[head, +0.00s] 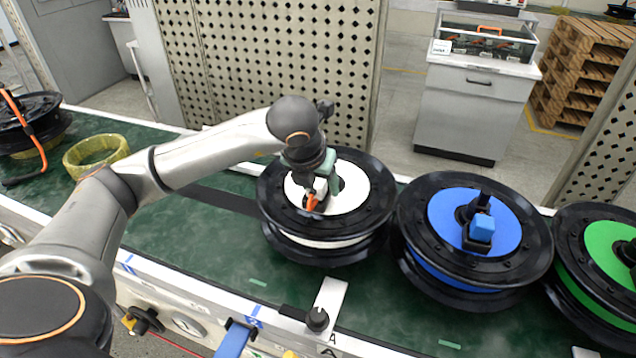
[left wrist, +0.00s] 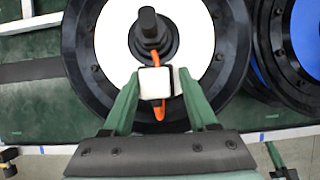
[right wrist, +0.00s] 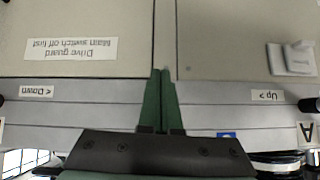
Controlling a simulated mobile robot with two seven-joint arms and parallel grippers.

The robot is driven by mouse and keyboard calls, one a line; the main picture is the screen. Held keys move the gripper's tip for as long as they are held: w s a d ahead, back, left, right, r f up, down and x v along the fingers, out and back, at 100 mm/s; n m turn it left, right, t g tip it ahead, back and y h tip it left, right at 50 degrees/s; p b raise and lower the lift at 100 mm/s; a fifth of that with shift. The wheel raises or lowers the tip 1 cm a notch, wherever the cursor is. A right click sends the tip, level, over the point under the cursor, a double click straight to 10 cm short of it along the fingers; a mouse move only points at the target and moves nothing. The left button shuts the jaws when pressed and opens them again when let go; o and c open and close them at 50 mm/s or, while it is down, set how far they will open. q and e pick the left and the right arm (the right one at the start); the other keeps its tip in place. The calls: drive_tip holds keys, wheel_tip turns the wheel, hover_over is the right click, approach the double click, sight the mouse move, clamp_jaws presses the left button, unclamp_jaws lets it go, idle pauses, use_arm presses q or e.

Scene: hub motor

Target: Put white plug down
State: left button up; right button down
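The white plug (left wrist: 156,83) sits between the green fingers of my left gripper (left wrist: 154,92), over the white-faced hub motor (left wrist: 110,35). An orange cable (left wrist: 160,112) runs past the plug towards the black axle (left wrist: 150,28). In the head view my left gripper (head: 322,190) is low over the white hub motor (head: 352,195), and the orange cable (head: 311,202) shows beside it. The fingers appear closed on the plug's sides. I cannot tell whether the plug touches the hub face. My right gripper (right wrist: 160,100) is shut and empty, in front of a grey panel.
A blue hub motor (head: 470,215) with a blue plug (head: 482,227) and a green one (head: 605,245) stand to the right on the green conveyor (head: 190,235). A yellow ring (head: 95,150) lies at left. A metal bracket (head: 328,300) sticks out at the conveyor's front edge.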

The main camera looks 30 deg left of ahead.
use_arm(q)
drive_tip(key=shift+s+a+f, duration=0.15)
drive_tip(key=shift+f, duration=0.2)
drive_tip(key=shift+s+a+f, duration=0.15)
drive_tip(key=shift+f, duration=0.2)
drive_tip(key=shift+r+p, duration=0.45)
drive_tip(key=shift+p, duration=0.1)
drive_tip(key=shift+w+a+r+p, duration=0.1)
drive_tip(key=shift+r+p, duration=0.3)
drive_tip(key=shift+p, duration=0.1)
drive_tip(key=v, duration=1.1)
drive_tip(key=shift+r+b, duration=0.3)
drive_tip(key=shift+r, duration=0.15)
